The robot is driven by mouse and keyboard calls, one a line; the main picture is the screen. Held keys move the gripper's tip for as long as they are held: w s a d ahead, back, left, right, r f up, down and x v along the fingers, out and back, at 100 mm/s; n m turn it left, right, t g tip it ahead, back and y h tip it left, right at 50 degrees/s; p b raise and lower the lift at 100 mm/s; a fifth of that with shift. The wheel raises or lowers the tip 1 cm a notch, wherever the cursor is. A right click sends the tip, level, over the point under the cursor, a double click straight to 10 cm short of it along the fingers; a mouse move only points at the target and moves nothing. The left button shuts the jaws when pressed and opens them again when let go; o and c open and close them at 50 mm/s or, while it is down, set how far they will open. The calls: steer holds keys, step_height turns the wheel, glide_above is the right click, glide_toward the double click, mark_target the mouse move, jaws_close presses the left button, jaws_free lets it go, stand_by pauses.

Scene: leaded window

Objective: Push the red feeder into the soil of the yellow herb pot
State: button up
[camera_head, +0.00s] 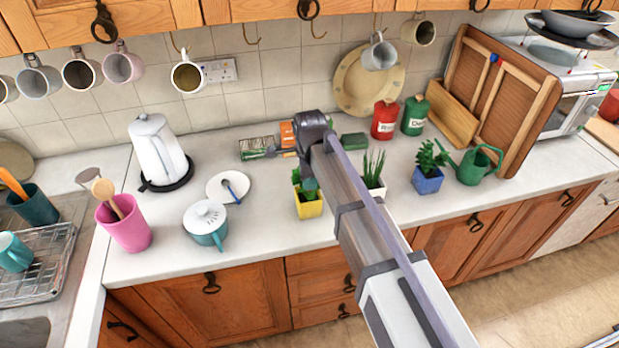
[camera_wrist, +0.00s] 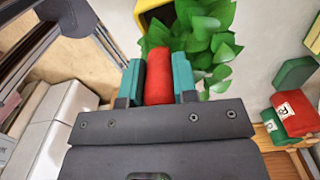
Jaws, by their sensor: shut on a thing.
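In the wrist view my gripper (camera_wrist: 158,82) has its two teal fingers closed on the red feeder (camera_wrist: 158,75), one on each side. The feeder's far end reaches the edge of the green herb leaves (camera_wrist: 205,40). The feeder is hidden there. I cannot tell whether the feeder touches the soil.
A white pot with spiky leaves (camera_head: 373,178) and a blue pot (camera_head: 427,182) stand to the right. Red (camera_head: 385,120) and green tins (camera_head: 414,116) stand behind.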

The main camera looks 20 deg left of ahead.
steer(key=shift+f+b, duration=2.3)
steer(key=shift+f, duration=0.1)
steer(key=o, duration=0.8)
steer(key=shift+r, duration=0.1)
step_height(320, 180, up, 11)
steer(key=p, duration=1.1)
